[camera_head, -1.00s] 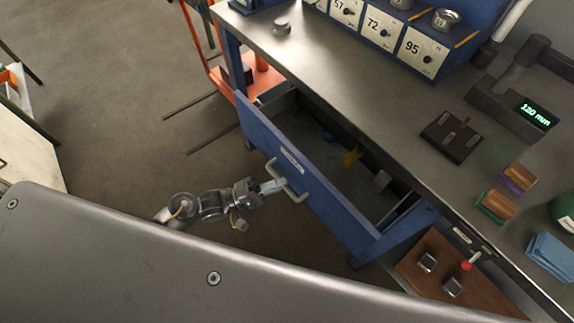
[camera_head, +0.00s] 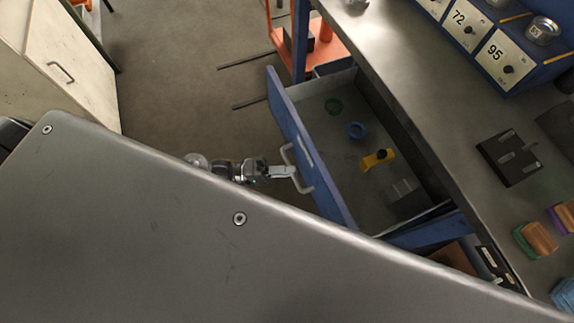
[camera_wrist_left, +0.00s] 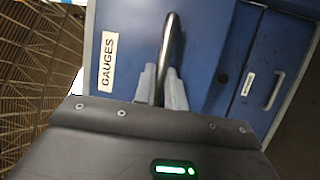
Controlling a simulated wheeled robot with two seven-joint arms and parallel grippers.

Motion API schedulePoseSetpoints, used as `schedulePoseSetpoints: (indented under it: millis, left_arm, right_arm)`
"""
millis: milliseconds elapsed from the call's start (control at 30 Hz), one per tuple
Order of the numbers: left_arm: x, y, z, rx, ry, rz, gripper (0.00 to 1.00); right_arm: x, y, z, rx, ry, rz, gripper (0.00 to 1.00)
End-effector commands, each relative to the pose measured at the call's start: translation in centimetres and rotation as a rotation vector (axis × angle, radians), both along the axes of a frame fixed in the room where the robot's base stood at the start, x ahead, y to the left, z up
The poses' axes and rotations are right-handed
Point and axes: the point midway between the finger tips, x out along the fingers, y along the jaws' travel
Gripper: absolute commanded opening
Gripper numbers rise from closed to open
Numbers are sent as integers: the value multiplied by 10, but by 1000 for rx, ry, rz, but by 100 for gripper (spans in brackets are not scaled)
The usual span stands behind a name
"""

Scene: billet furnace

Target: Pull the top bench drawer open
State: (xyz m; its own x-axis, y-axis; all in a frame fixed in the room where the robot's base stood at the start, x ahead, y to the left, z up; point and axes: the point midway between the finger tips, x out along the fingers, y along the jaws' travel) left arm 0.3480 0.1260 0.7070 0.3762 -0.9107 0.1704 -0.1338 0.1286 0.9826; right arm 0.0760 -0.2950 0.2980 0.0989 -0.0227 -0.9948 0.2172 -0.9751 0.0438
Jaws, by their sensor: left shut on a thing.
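The top bench drawer (camera_head: 290,128) is blue-fronted and stands well open, its grey inside showing in the head view. My left gripper (camera_head: 290,171) is shut on the drawer's handle (camera_head: 304,179). In the left wrist view the fingers lie on both sides of the handle bar (camera_wrist_left: 170,50), beside a label reading GAUGES (camera_wrist_left: 108,62). My right gripper is not in view.
The steel bench top (camera_head: 420,95) carries a dark block (camera_head: 510,158), wood-backed brushes (camera_head: 540,238) and a blue rack (camera_head: 500,50). An orange stand (camera_head: 320,50) is behind the drawer. A pale cabinet (camera_head: 70,60) is at left. Open floor lies between.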

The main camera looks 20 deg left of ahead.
Motion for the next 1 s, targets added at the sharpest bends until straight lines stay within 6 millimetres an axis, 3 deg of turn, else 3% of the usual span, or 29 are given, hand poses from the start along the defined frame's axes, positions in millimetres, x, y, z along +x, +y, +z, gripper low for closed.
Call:
schedulePoseSetpoints:
  millis: [33,67,200,567,1000]
  left_arm:
    - [1,1,0,1,0,1,0]
    - [1,1,0,0,-1,2,16]
    - [0,1,0,0,-1,2,34]
    - [-2,5,-2,1,1,2,34]
    - [-32,77,-16,3,1,1,34]
  right_arm:
    - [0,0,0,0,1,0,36]
    - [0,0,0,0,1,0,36]
    - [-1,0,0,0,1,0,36]
    - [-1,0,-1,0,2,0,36]
    - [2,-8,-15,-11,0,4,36]
